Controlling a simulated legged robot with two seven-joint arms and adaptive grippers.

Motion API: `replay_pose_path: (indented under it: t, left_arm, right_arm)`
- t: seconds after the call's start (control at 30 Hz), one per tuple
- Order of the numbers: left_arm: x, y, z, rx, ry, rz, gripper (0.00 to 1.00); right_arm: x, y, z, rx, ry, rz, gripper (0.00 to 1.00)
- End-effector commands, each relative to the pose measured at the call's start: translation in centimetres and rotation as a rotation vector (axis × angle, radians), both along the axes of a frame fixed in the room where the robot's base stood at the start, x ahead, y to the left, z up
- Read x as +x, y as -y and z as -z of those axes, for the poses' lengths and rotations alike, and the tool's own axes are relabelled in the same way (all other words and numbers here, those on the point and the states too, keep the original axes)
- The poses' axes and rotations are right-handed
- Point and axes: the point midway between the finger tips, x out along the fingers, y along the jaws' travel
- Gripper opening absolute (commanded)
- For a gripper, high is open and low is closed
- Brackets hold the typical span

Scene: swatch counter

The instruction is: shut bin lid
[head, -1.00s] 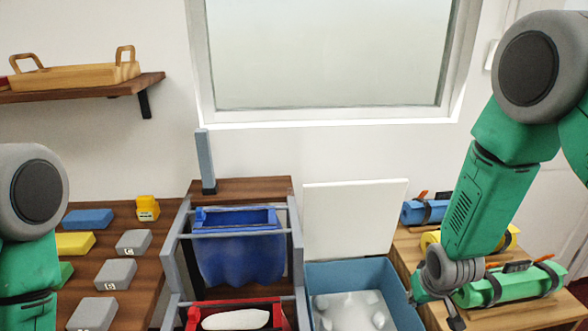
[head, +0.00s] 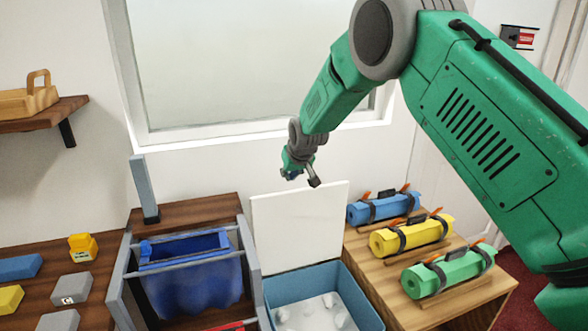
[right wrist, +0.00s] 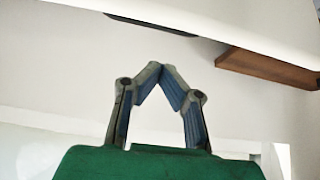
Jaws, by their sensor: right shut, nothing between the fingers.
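A blue bin (head: 362,312) stands at the bottom centre of the head view, with white lumpy contents inside. Its white lid (head: 298,232) stands open, upright along the bin's back edge against the wall side. My right gripper (head: 303,182) is shut and empty, in the air just above the lid's top edge in the head view; whether it touches the lid cannot be told. In the right wrist view the fingers of my right gripper (right wrist: 155,68) meet at the tips with nothing between them. My left gripper is not in view.
A rack with a blue sling bin (head: 195,280) stands left of the blue bin. Blue, yellow (head: 410,235) and green rolls lie on a wooden table (head: 385,290) to the right. Grey blocks (head: 72,288) lie on the left counter. A window is behind.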

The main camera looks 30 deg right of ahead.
Motion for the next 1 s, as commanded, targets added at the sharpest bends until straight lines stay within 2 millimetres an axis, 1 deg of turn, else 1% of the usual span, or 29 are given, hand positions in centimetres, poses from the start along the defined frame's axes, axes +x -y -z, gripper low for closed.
replay_pose_path:
  t: [0.03,0.2,0.4,0.6,1.0]
  left_arm:
    - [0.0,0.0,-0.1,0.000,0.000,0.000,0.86]
    - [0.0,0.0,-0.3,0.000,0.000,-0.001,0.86]
    - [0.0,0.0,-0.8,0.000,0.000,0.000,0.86]
    - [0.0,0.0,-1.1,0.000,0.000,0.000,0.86]
    - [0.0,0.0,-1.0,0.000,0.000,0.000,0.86]
  right_arm:
    - [0.4,0.2,0.8,0.001,-0.002,0.001,0.00]
    - [1.6,0.7,2.7,0.004,0.000,0.001,0.00]
    - [-0.7,0.2,3.0,0.005,-0.001,0.001,0.00]
    - [-2.0,-0.1,3.6,0.003,-0.003,0.001,0.00]
    - [-2.2,-0.2,3.9,0.004,-0.005,0.000,0.00]
